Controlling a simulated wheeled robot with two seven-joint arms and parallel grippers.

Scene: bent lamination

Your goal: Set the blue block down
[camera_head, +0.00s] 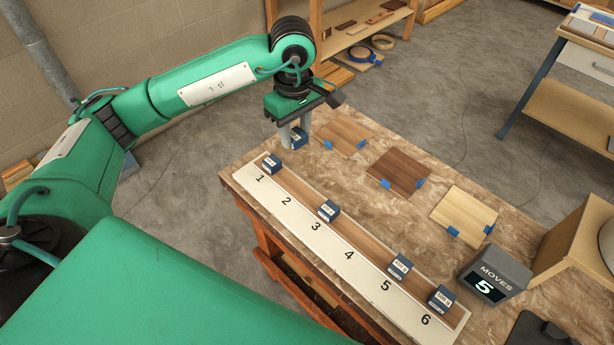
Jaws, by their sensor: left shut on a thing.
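My left gripper (293,132) points down over the far left end of the workbench, shut on a blue block (299,138) with a pale label. The held block is partly hidden by the fingers; whether it touches the bench is unclear. Other small blue blocks with white labels sit on a wooden strip beside printed numbers: one by 1 (271,165), one by 3 (328,210), one by 5 (400,267) and one by 6 (441,299). The places by 2 and 4 are bare. My right gripper is out of view.
The numbered white strip (333,243) runs along the bench's near edge. Behind it lie a light brown panel (343,136), a dark panel (398,172) and a pale panel (465,215), with blue tabs. A dark box (494,275) reads "MOVES 5". A wooden box (575,240) stands right.

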